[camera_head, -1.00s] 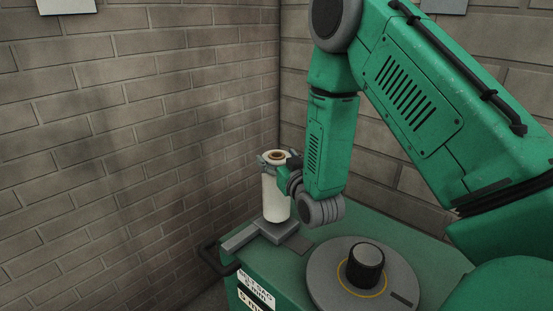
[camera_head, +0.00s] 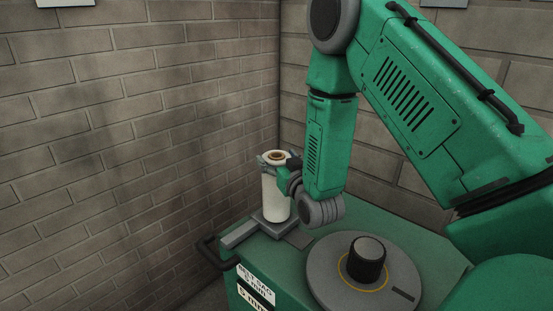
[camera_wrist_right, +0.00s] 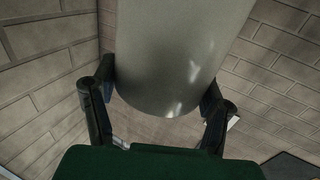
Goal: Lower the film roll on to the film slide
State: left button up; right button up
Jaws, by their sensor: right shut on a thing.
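The film roll (camera_head: 275,197) is a white upright cylinder with a brown core at its top. My right gripper (camera_head: 277,163) is shut on it near its upper end, coming from the right. In the right wrist view the roll (camera_wrist_right: 175,60) fills the space between the two fingers of my right gripper (camera_wrist_right: 160,95). The film slide (camera_head: 241,233) is a grey flat piece on the green cabinet top. The roll's lower end is at the slide's grey block; I cannot tell whether they touch. My left gripper is out of view.
The green cabinet (camera_head: 420,240) carries a grey round disc (camera_head: 325,280) with a black knob (camera_head: 366,260) to the right of the slide. A black rail handle (camera_head: 215,254) sticks out at the cabinet's left edge. Brick walls (camera_head: 130,130) stand close behind and left.

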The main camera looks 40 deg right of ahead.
jog(key=shift+f, duration=0.15)
jog(key=o, duration=1.8)
jog(key=shift+c, duration=0.2)
jog(key=shift+o, duration=0.9)
jog(key=shift+f, duration=0.1)
jog(key=v, duration=0.9)
jog(key=shift+b, duration=0.45)
